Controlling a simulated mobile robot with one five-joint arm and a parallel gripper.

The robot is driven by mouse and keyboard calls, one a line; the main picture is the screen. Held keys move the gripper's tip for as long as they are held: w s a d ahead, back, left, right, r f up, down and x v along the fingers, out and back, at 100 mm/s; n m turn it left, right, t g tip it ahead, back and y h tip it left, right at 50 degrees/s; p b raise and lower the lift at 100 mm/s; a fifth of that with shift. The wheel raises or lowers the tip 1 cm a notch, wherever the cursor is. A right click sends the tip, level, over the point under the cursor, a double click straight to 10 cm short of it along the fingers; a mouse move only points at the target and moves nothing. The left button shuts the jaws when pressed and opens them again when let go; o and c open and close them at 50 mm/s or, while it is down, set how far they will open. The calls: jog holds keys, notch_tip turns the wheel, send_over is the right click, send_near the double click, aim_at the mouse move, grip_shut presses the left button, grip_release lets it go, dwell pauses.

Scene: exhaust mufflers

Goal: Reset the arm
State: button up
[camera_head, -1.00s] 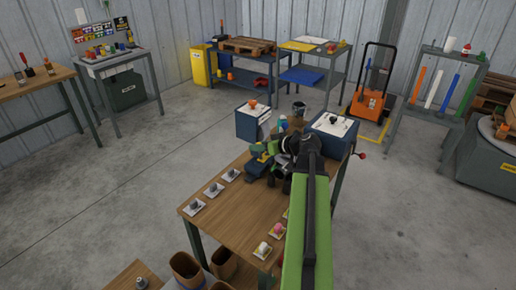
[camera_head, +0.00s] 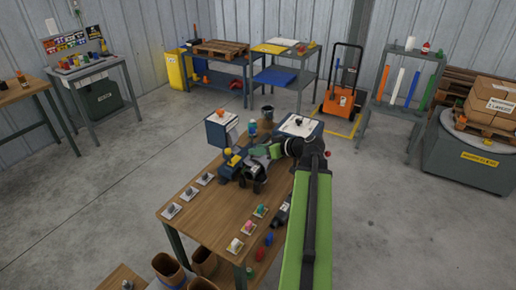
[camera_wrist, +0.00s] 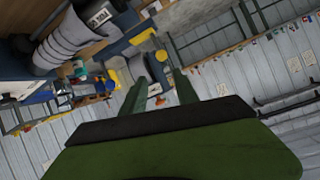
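My arm is green with black joints and reaches from the bottom of the head view over the wooden workbench (camera_head: 215,215). My gripper (camera_head: 262,153) is at the bench's far end, close to a dark blue machine model (camera_head: 238,170) with a yellow top. The head view does not show whether they touch. In the wrist view the two dark green fingers of my gripper (camera_wrist: 162,92) stand apart, with nothing held between them. A grey ribbed cylinder (camera_wrist: 75,40) is at upper left in that view.
Small parts on white cards line the bench's left side (camera_head: 187,194) and right side (camera_head: 248,228). Blue boxes with white tops stand at its far left (camera_head: 221,130) and far right (camera_head: 299,126). An orange pallet truck (camera_head: 340,98) stands behind. The floor at left (camera_head: 110,200) is clear.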

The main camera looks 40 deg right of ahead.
jog(key=shift+a, duration=0.25)
jog(key=shift+w, duration=0.1)
